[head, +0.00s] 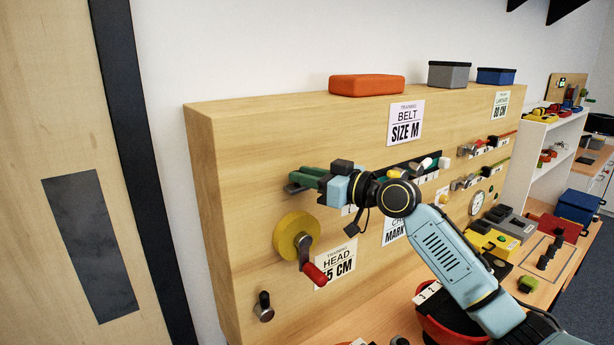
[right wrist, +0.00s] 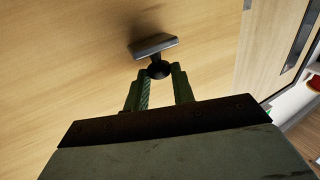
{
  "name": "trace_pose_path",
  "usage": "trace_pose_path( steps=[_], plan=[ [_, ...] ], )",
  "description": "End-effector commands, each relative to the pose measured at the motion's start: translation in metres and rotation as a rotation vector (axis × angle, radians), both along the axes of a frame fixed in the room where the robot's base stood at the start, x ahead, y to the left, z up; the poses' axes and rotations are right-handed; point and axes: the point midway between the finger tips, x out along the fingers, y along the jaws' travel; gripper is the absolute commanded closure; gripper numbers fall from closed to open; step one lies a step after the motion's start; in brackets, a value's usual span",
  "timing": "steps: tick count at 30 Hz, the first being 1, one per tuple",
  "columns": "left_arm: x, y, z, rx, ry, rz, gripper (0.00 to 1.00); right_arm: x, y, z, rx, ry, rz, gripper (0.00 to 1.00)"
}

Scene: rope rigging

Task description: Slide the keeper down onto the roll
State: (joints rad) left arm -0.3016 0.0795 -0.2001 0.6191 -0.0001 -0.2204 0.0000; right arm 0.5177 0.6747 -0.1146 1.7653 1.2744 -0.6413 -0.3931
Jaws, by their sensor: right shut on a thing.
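The yellow roll (head: 291,236) is mounted on the front of the wooden board, with a crank that has a red handle (head: 313,272). The keeper appears to be the small grey bar (head: 294,188) on the board above the roll, with a visible gap between them. In the right wrist view the keeper (right wrist: 153,46) is a dark grey bar with a round black knob (right wrist: 158,69). My right gripper (head: 299,178) is at the keeper, its green fingers shut on the knob; it also shows in the right wrist view (right wrist: 160,77). My left gripper is not in view.
The wooden board (head: 240,150) stands upright, with signs and other fittings to the right. A dark peg (head: 264,307) sticks out below left of the roll. An orange block (head: 366,85) and a grey box (head: 449,74) lie on top. The board's left part is clear.

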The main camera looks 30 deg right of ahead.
Motion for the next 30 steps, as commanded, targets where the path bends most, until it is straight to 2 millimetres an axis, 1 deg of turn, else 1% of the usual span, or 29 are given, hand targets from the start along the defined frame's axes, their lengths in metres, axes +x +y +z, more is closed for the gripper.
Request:
trace_pose_path(
  steps=[1,9,12,15,24,25,29,30],
  plan=[
    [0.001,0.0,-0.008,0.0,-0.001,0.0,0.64,0.0,0.0,-0.008,-0.001,0.0,0.0,1.0],
    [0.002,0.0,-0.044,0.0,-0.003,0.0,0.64,0.0,0.0,-0.044,-0.002,0.0,-0.001,1.0],
    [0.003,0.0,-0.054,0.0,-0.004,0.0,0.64,0.0,0.0,-0.054,-0.001,0.0,0.0,1.0],
    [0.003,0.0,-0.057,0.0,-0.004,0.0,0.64,0.0,0.0,-0.058,-0.002,0.001,0.0,1.0],
    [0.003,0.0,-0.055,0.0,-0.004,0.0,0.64,0.0,0.001,-0.059,-0.003,0.009,0.002,1.0],
    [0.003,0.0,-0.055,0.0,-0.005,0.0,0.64,0.0,0.001,-0.06,-0.003,0.009,0.002,0.71],
    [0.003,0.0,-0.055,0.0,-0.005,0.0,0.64,0.0,0.001,-0.058,-0.001,0.006,0.002,0.54],
    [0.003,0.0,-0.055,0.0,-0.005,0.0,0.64,0.0,0.001,-0.058,-0.002,0.005,0.001,0.53]
  ],
)
